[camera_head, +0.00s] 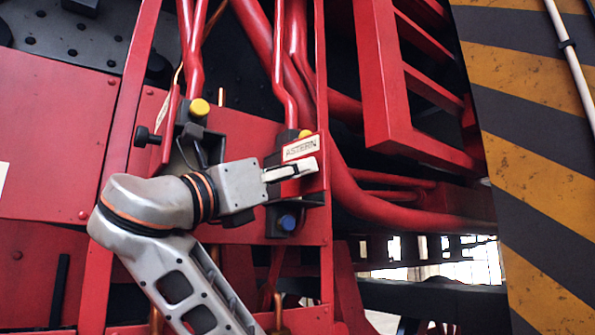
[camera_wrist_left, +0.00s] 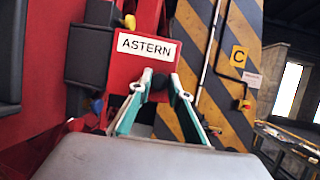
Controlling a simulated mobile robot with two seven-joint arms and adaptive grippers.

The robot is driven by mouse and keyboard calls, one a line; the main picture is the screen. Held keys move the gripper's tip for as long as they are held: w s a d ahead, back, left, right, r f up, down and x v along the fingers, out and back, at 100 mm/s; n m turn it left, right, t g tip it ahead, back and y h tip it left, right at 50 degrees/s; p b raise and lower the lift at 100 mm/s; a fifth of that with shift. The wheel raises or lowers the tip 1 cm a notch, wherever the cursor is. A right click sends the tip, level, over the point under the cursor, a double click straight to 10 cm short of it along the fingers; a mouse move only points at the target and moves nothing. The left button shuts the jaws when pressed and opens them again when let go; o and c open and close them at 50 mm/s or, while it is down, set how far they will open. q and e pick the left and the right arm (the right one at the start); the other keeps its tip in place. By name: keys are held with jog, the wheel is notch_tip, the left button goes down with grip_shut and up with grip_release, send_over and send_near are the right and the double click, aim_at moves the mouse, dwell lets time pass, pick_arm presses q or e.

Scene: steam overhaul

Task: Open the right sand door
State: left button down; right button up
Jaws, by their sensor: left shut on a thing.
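A red box with a white ASTERN label (camera_head: 301,148) sits on the red frame in the head view; its label (camera_wrist_left: 148,46) also reads clearly in the wrist view. My left gripper (camera_head: 306,168) reaches it from the left, its fingers just below the label. In the wrist view the fingers (camera_wrist_left: 159,80) close around a dark knob (camera_wrist_left: 157,80) on the box front, mostly hidden between the tips. A yellow knob (camera_head: 305,133) is above the label and a blue knob (camera_head: 288,222) below. I cannot make out which part is the right sand door. My right gripper is not in view.
A similar assembly with a yellow knob (camera_head: 199,107) and a black knob (camera_head: 148,136) is to the left. Red pipes (camera_head: 385,212) run close on the right. A yellow-and-black striped panel (camera_head: 540,150) stands farther right.

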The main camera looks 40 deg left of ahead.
pick_arm(q)
jog(key=shift+w+f, duration=0.1)
jog(key=shift+f, duration=0.1)
jog(key=c, duration=1.9)
grip_release()
jog(key=shift+r, duration=0.1)
